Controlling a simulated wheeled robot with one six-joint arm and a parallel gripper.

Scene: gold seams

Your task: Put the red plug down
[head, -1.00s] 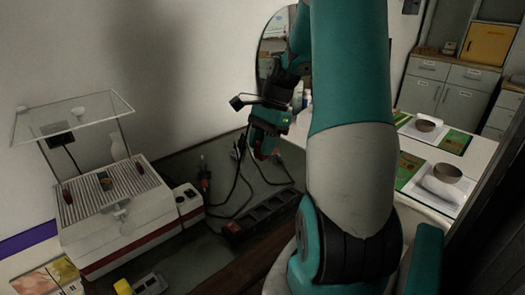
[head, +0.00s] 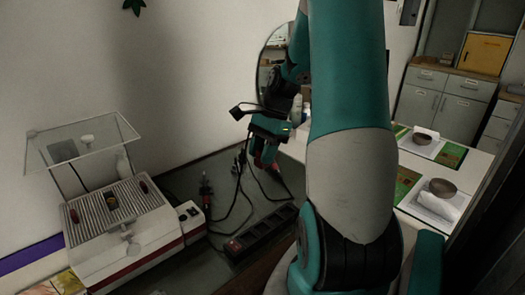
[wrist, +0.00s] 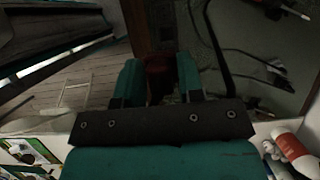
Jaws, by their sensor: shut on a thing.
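My gripper (head: 264,156) hangs above the dark counter (head: 190,180), behind the black power strip (head: 258,234). In the wrist view, its two teal fingers (wrist: 158,66) are shut on the dark red plug (wrist: 158,78), which sits between them. In the head view only a small bit of red shows at the fingers. Dark cables run down below the gripper to the counter. The plug's lower end is hard to make out, so I cannot tell whether it touches anything.
A round mirror (head: 272,60) is behind my arm. A white table with bowls (head: 438,190) is at the right.

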